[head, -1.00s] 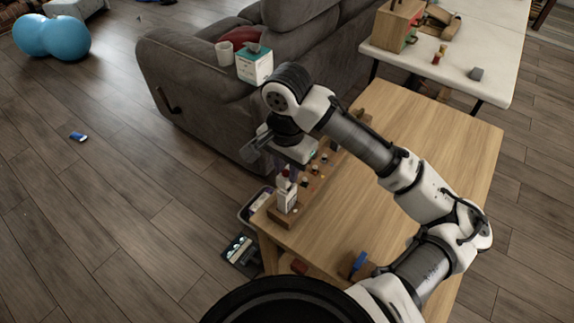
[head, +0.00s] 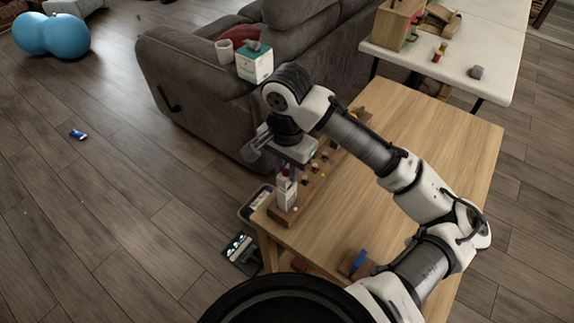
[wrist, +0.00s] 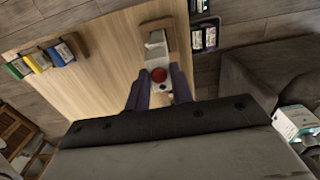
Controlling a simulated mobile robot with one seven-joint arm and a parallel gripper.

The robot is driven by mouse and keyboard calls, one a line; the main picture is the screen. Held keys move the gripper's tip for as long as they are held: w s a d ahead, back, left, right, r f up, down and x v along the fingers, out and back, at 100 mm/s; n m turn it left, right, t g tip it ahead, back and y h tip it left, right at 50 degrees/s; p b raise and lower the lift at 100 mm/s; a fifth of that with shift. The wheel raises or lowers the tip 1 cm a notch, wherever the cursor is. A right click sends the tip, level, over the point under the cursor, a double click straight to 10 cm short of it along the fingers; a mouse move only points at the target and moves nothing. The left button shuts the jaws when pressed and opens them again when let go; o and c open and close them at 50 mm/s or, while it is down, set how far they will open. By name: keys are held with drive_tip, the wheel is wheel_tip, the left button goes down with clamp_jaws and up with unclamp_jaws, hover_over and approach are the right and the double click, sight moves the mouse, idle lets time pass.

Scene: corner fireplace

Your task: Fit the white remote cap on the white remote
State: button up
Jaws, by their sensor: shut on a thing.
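The white remote (head: 287,198) stands upright at the near end of a wooden rack on the wooden table. In the wrist view, a pale body (wrist: 155,45), which seems to be this remote, shows beyond my fingertips. My gripper (wrist: 160,87) points down at the rack's near end. It is shut on a small white piece with a round red spot (wrist: 158,75), which I take to be the white remote cap. In the head view, the cap (head: 284,178) is right above the remote. I cannot tell whether the two touch or how well they line up.
The wooden rack (head: 282,217) runs along the table's left edge with several small items on it. A blue item (head: 358,262) is near the table's front. A grey sofa (head: 200,85) stands close behind. The table's middle (head: 440,135) is clear. An open bin (head: 256,203) is left of the table.

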drive_tip(key=shift+f+b, duration=0.5)
drive_tip(key=shift+f, duration=0.65)
idle(0.4)
drive_tip(key=o, duration=0.9)
drive_tip(key=shift+o, duration=0.2)
